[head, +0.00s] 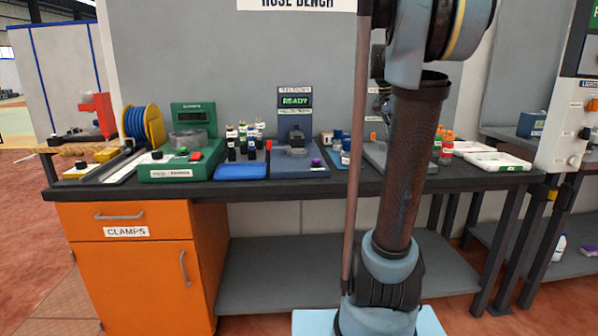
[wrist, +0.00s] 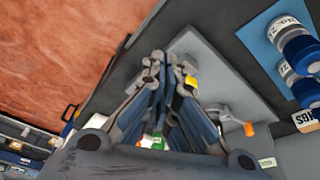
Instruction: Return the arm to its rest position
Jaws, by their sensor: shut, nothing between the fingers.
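My arm (head: 412,160) stands upright in the head view, right of centre, in front of the bench, its upper joints at the top edge. My gripper (wrist: 165,62) shows in the wrist view with its two fingers drawn together at the tips. It is shut and holds nothing. A grey plate (wrist: 245,112) on the bench lies beyond the fingers; I cannot tell the gap between them. In the head view my arm hides most of the gripper.
The dark bench (head: 310,188) carries a green device (head: 180,165), a blue tray (head: 241,171), a dispenser with a READY screen (head: 296,100), and white trays (head: 497,161). Jars (wrist: 298,52) stand on a blue mat near the gripper. An orange cabinet (head: 135,270) is below.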

